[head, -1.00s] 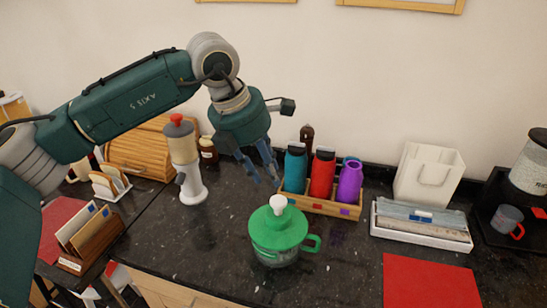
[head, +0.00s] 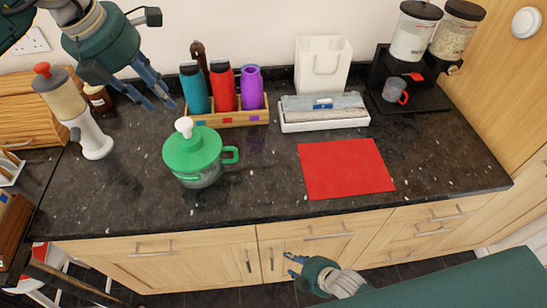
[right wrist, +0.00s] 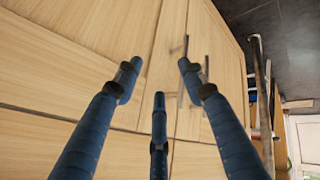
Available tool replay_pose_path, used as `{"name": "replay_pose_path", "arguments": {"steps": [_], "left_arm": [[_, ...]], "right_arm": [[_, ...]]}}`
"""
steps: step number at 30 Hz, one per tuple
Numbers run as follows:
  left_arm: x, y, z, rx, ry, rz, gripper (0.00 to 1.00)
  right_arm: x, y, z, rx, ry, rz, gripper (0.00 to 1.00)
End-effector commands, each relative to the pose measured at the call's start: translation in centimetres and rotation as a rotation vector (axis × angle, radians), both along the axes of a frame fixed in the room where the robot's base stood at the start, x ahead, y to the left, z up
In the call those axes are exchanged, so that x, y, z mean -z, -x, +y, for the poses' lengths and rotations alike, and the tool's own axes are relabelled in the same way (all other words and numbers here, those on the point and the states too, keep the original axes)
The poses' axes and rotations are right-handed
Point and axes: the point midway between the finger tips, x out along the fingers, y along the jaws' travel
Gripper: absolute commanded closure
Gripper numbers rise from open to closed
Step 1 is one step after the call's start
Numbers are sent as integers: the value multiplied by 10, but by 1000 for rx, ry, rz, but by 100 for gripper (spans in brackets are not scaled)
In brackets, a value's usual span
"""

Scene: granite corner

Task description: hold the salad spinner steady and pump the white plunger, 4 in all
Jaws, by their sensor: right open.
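The salad spinner (head: 193,158) stands upright on the dark counter. It has a green lid, a clear bowl and a green side handle. Its white plunger (head: 184,127) sticks up from the lid. My left gripper (head: 163,104) hangs above and behind the spinner, to its left, with fingers apart and empty. It does not touch the spinner. My right gripper (head: 293,264) is low in front of the cabinets, below the counter's front edge and well away from the spinner. In the right wrist view its fingers (right wrist: 160,80) are spread and empty before wooden cabinet fronts.
A wooden rack (head: 230,118) with bottles stands close behind the spinner. A white dispenser (head: 95,138) with a red knob is at left. A red mat (head: 345,168) lies to the right, with a white tray (head: 325,122) behind it. Bare counter lies around the spinner's front.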

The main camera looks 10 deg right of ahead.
Motion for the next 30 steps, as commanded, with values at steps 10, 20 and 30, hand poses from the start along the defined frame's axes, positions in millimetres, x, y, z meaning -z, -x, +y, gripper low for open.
{"name": "replay_pose_path", "arguments": {"steps": [10,20,30], "left_arm": [[0,0,0,0,0,0,69],[0,0,0,0,0,0,69],[0,0,0,0,0,0,69]], "right_arm": [[-171,16,120,-517,-12,-312,60],[-354,-15,185,-415,-490,-499,60],[-387,-114,122,-100,-822,-219,60]]}}
